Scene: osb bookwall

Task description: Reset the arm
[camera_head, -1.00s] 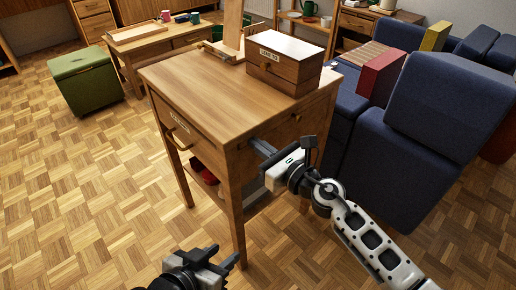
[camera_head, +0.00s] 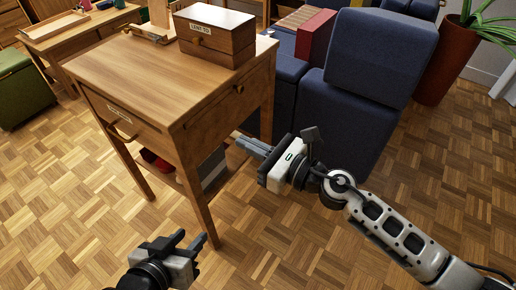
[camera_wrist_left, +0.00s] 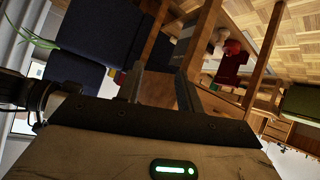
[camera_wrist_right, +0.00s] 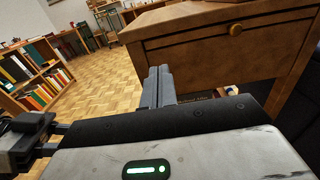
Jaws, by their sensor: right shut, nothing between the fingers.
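My right gripper (camera_head: 243,143) reaches in from the right in the head view, in front of the right side of the wooden table (camera_head: 150,62). Its two fingers lie together with nothing between them, as the right wrist view also shows (camera_wrist_right: 158,86). My left gripper (camera_head: 194,241) is low at the bottom of the head view, in front of the table's near leg. Its fingers stand apart and empty, and in the left wrist view (camera_wrist_left: 160,88) table legs show beyond them. Neither gripper is seen touching anything.
A wooden box (camera_head: 215,38) with a label stands on the table. Red items (camera_head: 157,160) lie on the shelf below. A blue sofa (camera_head: 345,120) stands behind my right gripper, with a potted plant (camera_head: 447,65) beyond. Parquet floor (camera_head: 310,230) is open at the front and right.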

